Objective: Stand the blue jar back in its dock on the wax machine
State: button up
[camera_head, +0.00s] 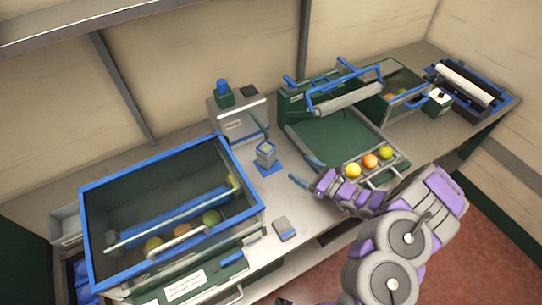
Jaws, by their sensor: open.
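The wax machine (238,120) is a grey box at the back of the bench, with a green container with a blue cap on top. In front of it, a small grey-and-blue vessel (265,153), which looks like the blue jar, stands upright on a flat blue pad (269,169) that looks like the dock. A thin green spout or lever reaches from the machine down toward it. Whether it is seated fully I cannot tell. My gripper (305,173) is open, just right of the jar and apart from it, with nothing visible between the fingers.
A large blue-rimmed bin (256,205) with several fruits stands at left. A green machine (325,137) with a roller and a rack of three fruits is at right. A small grey block (284,229) lies on the bench front. A blue-framed roller unit (470,86) stands far right.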

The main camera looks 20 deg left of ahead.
jog(key=b, duration=0.2)
send_near(265, 144)
jog(key=a, duration=0.2)
jog(key=a+f, duration=0.1)
jog(key=a, duration=0.1)
jog(key=shift+s+a+f, duration=0.1)
jog(key=shift+a, duration=0.15)
jog(key=shift+w+a, duration=0.2)
jog(key=shift+w, duration=0.05)
jog(key=shift+w+d+r, duration=0.2)
jog(key=shift+r, duration=0.15)
jog(key=shift+a, duration=0.15)
jog(key=x, duration=0.4)
jog(key=b+x, duration=0.1)
jog(key=x, duration=0.2)
jog(key=shift+s+a+f, duration=0.1)
jog(key=shift+f, duration=0.2)
jog(key=shift+d+r, duration=0.3)
jog(key=shift+d, duration=0.7)
jog(key=shift+c, duration=0.7)
jog(key=shift+a, duration=0.2)
jog(key=c, duration=0.3)
jog(key=shift+a+f, duration=0.2)
jog(key=shift+a, duration=0.45)
jog(key=c, duration=0.4)
jog(key=shift+d, duration=0.25)
jog(key=c, duration=0.3)
jog(key=shift+d+r, duration=0.15)
jog(key=shift+d, duration=0.2)
jog(key=shift+c, duration=0.8)
